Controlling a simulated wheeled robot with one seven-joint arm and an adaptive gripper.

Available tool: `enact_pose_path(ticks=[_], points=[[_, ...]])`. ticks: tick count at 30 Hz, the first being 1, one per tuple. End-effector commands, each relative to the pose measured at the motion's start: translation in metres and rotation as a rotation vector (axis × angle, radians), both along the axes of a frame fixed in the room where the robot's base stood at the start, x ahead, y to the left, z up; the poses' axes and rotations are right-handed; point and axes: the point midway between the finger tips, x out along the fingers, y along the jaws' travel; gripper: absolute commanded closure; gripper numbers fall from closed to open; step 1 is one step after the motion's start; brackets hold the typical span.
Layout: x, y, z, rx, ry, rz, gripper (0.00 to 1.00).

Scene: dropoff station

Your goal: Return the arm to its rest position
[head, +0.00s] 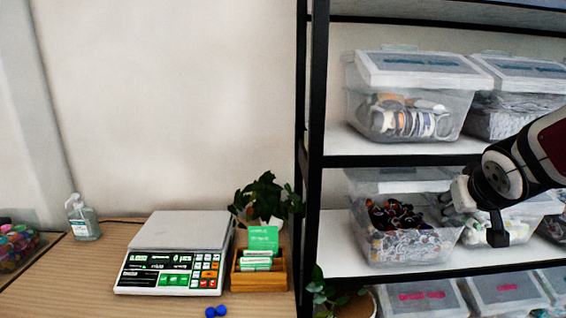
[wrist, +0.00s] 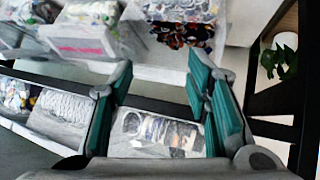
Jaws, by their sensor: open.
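My gripper (head: 455,197) is at the right of the head view, in front of the middle shelf of the black rack. It overlaps the right side of a clear bin (head: 405,245) with dark and orange items on top. In the wrist view my gripper (wrist: 160,85) shows two teal-padded fingers spread apart, with nothing between them. The wrist picture looks turned over, with the shelf bins behind the fingers. How far the fingertips are from the bins is hard to tell.
The black rack (head: 314,120) holds several clear bins, some lidded (head: 415,70). A plant (head: 265,200) stands behind.

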Motion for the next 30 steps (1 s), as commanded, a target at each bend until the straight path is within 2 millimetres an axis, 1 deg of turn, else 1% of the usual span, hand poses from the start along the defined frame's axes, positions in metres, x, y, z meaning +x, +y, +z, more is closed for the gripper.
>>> enact_pose_path(ticks=[1,2,3,5,6,8,9,12,15,18,21,30], points=[[-0.021,0.016,0.007,0.009,0.026,-0.004,0.56],[-0.034,0.023,0.008,0.016,0.049,-0.009,0.56],[-0.052,0.034,0.009,0.03,0.08,-0.013,0.56],[-0.079,0.051,0.009,0.054,0.127,-0.01,0.56],[-0.098,0.062,0.008,0.073,0.161,-0.005,0.56],[-0.126,0.08,0.005,0.103,0.211,0.01,0.56],[-0.145,0.092,0.002,0.125,0.245,0.023,0.56],[-0.187,0.118,-0.005,0.175,0.323,0.066,0.56],[-0.221,0.138,-0.011,0.217,0.387,0.109,0.56],[-0.242,0.151,-0.016,0.243,0.429,0.142,0.56],[-0.252,0.156,-0.018,0.256,0.45,0.158,0.56],[-0.253,0.157,-0.018,0.258,0.455,0.159,0.56]])
